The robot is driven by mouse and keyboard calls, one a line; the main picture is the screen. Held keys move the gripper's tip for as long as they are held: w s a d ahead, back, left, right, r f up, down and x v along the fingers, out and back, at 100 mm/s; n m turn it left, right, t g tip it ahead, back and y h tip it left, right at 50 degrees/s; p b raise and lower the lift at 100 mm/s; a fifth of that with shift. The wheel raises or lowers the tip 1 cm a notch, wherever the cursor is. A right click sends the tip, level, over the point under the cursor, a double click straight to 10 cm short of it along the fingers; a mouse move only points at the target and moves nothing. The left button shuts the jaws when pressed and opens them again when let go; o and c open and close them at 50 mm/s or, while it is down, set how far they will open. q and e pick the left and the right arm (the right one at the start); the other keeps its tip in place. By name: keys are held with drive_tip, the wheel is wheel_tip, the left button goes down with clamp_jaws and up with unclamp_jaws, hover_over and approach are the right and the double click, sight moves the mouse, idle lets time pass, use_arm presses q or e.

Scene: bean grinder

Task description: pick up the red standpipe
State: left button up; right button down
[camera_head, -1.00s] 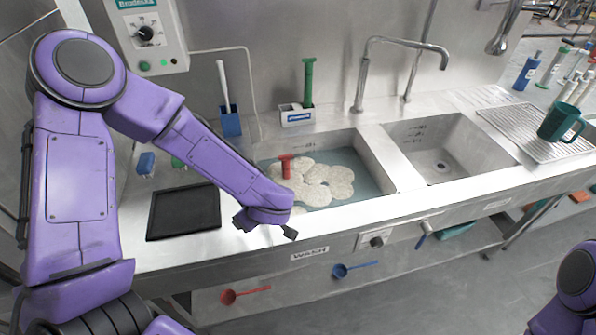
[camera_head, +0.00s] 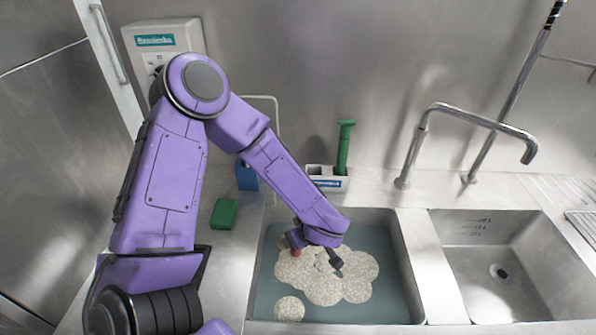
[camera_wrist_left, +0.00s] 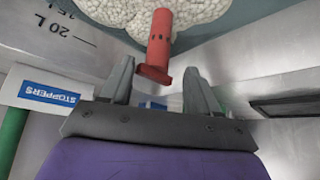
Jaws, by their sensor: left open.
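The red standpipe (camera_head: 296,253) stands in the left sink basin among pale foam and is partly hidden behind my left gripper (camera_head: 311,255) in the head view. In the left wrist view the red standpipe (camera_wrist_left: 160,45) is a red tube with a flared end, just beyond and roughly between the fingertips. My left gripper (camera_wrist_left: 160,76) is open and empty, with a finger to each side. I cannot tell whether it touches the pipe. My right gripper is not in view.
The left basin (camera_head: 404,270) holds water and foam (camera_head: 345,285); the right basin (camera_head: 490,240) is empty. Behind stand a tap (camera_head: 417,140) and a white holder (camera_head: 325,180) with a green pipe (camera_head: 344,150). A green block (camera_head: 224,213) lies on the left counter.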

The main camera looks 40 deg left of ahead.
use_arm(q)
hover_over(296, 257)
drive_tip(key=w+a, duration=0.1)
drive_tip(key=a, duration=0.1)
wheel_tip(296, 257, down, 6)
drive_tip(key=shift+w+r+p, duration=0.1)
drive_tip(key=shift+p, duration=0.35)
clamp_jaws()
